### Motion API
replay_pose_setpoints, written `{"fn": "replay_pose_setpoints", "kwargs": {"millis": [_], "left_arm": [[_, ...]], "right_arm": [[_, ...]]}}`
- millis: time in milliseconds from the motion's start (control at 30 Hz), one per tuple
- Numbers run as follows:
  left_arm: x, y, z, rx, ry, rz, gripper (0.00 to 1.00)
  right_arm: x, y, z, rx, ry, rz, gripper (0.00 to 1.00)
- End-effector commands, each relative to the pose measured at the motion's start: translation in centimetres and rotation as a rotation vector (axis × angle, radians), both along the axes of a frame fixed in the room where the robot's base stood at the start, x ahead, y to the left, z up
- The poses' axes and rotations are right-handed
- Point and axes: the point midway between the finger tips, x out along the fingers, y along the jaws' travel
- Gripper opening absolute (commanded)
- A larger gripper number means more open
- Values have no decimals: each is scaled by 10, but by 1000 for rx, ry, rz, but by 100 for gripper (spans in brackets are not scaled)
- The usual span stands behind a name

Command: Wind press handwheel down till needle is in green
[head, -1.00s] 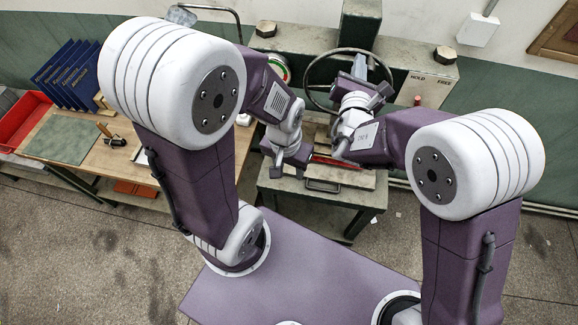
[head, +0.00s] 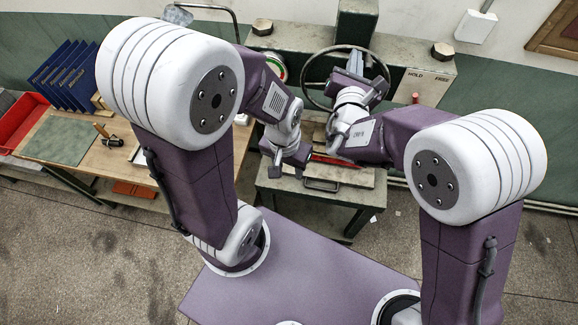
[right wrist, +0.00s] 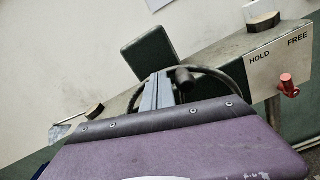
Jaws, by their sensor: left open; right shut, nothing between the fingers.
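The press handwheel (head: 345,48) is a dark ring in front of the press column in the head view. Its rim (right wrist: 228,76) arcs behind my right gripper in the right wrist view, with a dark knob (right wrist: 185,80) close to the right of the fingers. My right gripper (head: 356,62) is shut and empty at the wheel; its grey fingers (right wrist: 157,90) lie side by side. I cannot tell whether they touch the wheel. The round gauge (head: 281,68) with green and red on its face is partly hidden by my left arm; its needle is unreadable.
A red lever (right wrist: 288,85) sits by the HOLD and FREE plate (head: 424,85) on the press beam. Red boards or strips (head: 335,160) lie on the press bed (head: 350,178). A bench (head: 90,165) with blue binders (head: 65,75) and a red tray (head: 20,120) stands left.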

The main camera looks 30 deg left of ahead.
Motion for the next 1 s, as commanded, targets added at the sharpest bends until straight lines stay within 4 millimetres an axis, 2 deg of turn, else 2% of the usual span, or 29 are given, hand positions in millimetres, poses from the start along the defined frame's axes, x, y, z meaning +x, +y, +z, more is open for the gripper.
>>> {"fn": "replay_pose_setpoints", "kwargs": {"millis": [300,500,1000], "left_arm": [[0,0,-24,0,0,0,43],[0,0,-30,0,0,0,43],[0,0,-30,0,0,0,43]], "right_arm": [[-54,-14,-3,2,0,5,0],[-82,-22,-1,1,0,4,0],[-85,-24,0,0,0,1,0]]}}
